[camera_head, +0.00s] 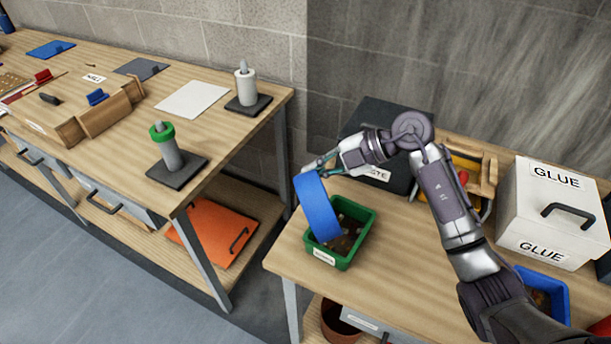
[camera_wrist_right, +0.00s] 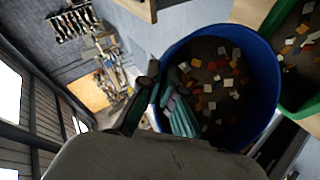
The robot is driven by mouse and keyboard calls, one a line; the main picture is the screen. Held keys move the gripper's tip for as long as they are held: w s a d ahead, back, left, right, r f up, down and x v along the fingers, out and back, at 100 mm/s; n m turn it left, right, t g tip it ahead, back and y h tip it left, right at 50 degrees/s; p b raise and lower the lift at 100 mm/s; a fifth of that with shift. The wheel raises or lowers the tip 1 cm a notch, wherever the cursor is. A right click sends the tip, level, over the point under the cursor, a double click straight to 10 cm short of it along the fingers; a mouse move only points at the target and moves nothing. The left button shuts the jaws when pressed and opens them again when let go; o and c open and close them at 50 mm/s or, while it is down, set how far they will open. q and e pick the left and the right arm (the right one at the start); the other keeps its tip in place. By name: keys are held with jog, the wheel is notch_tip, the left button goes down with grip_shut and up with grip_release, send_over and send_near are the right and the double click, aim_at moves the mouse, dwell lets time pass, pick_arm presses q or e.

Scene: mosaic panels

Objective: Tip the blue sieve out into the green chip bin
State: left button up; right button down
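The blue sieve (camera_head: 317,207) is steeply tilted over the green chip bin (camera_head: 358,252) on the right-hand bench. My right gripper (camera_head: 318,168) is shut on the sieve's rim at its upper end. In the wrist view, the fingers (camera_wrist_right: 165,108) grip the wall of the sieve (camera_wrist_right: 268,75). Many small white, orange and red chips lie inside it. The green bin (camera_wrist_right: 296,103) shows at the right edge there, with similar chips in it. In the head view, brownish contents show in the bin beside the sieve. My left gripper is out of view.
A dark box (camera_head: 385,118) stands behind the bin, partly covered by my arm. A white GLUE box (camera_head: 535,215) and a blue bin (camera_head: 555,303) stand to the right. A gap separates this bench from the left bench (camera_head: 240,130), which holds upright posts on dark bases.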

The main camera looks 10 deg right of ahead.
jog(key=w+d+f+m+y+b, duration=0.1)
jog(key=d+y+b, duration=0.6)
jog(key=d, duration=0.1)
jog(key=shift+d+f+m+t+y+b, duration=0.2)
jog(key=shift+m+t+y+b, duration=0.1)
jog(key=shift+m+b, duration=0.1)
dwell(0.8)
